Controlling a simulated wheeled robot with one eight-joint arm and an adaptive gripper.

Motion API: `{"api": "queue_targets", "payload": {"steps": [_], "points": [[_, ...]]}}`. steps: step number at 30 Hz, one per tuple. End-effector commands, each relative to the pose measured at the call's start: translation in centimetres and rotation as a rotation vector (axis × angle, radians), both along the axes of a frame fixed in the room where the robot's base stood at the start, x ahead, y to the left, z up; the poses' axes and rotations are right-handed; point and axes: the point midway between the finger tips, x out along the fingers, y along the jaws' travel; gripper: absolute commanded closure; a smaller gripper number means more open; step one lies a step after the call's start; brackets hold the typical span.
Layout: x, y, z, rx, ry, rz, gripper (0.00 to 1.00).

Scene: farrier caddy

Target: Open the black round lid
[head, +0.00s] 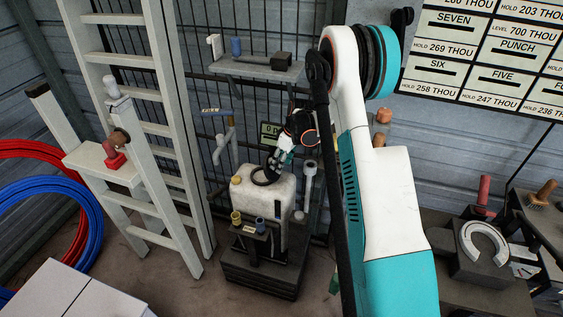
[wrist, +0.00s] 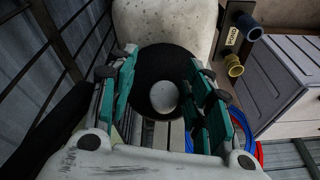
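Whether that patch is part of the lid or an opening I cannot tell. My gripper (head: 277,163) is right at the lid in the head view and hides part of it. In the wrist view its green fingers (wrist: 163,80) are spread on either side of the disc, with nothing clearly clamped. Contact with the lid cannot be made out.
The canister stands on a dark base (head: 262,275). A small holder with a yellow cup (head: 236,218) and a blue cup (head: 260,225) is in front. A ladder (head: 165,130) stands at left, a shelf (head: 255,68) above, and a wire grid behind.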

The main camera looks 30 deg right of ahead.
Motion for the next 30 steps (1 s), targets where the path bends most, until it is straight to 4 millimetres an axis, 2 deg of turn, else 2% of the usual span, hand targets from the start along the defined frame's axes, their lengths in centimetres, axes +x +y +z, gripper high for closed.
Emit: {"api": "queue_targets", "payload": {"steps": [8, 11, 24, 30], "points": [[-0.2, 0.0, 0.7, 0.002, 0.001, 0.003, 0.54], [-0.4, -0.2, 1.9, 0.002, 0.001, 0.002, 0.54], [-1.9, -1.8, 9.9, 0.001, 0.001, -0.001, 0.54], [-2.2, -2.2, 11.4, 0.001, 0.0, 0.0, 0.54]]}}
